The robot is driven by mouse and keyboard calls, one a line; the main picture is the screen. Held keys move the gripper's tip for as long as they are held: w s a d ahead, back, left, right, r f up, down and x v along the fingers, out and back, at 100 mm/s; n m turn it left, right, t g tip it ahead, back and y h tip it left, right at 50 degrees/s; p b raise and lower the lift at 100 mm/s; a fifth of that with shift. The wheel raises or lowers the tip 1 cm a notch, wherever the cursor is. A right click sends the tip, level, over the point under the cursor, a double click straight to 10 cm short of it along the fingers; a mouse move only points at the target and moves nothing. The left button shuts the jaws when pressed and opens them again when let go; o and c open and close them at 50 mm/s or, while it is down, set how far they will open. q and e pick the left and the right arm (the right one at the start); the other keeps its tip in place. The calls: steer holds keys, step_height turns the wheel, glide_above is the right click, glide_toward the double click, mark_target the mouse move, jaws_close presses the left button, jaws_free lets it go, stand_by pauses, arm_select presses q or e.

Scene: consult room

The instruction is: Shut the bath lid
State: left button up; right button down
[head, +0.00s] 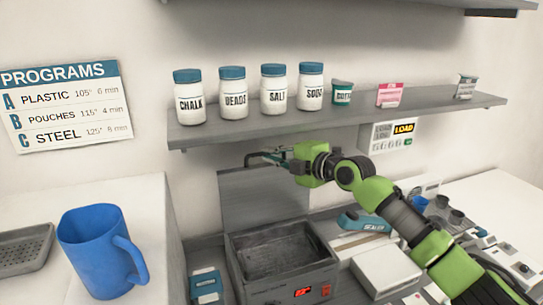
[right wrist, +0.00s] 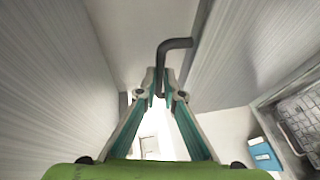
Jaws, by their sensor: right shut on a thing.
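The bath (head: 283,285) is a grey metal box with an open dark basin and a red lit display on its front. Its grey lid (head: 262,205) stands upright at the back of the basin, under the shelf. A dark bent handle (head: 256,156) is at the lid's top edge; it also shows in the right wrist view (right wrist: 176,44). My right gripper (head: 283,155) is at the lid's top, its fingertips (right wrist: 162,84) closed together on the handle's end. The bath's basin shows at the right of the wrist view. My left gripper is not in view.
A grey shelf (head: 340,118) with several jars and small pots runs just above the lid and gripper. A blue jug (head: 95,250) and grey tray (head: 25,250) are on the left counter. A sealer (head: 363,222) and a white box (head: 386,270) are right of the bath.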

steer(key=s+d+f+n+t+y+b, duration=0.1)
steer(key=s+d+f+t+y+b, duration=0.1)
steer(key=s+b, duration=0.4)
steer(key=s+d+f+n+t+y+b, duration=0.2)
steer(key=s+b, duration=0.4)
steer(key=b, duration=0.7)
steer(key=shift+s+d+f+y, duration=0.35)
steer(key=shift+d+f+y, duration=0.05)
steer(key=shift+d, duration=0.25)
steer(key=c, duration=2.4)
jaws_free()
steer(key=shift+c, duration=0.2)
steer(key=v, duration=1.2)
steer(key=shift+f, duration=0.1)
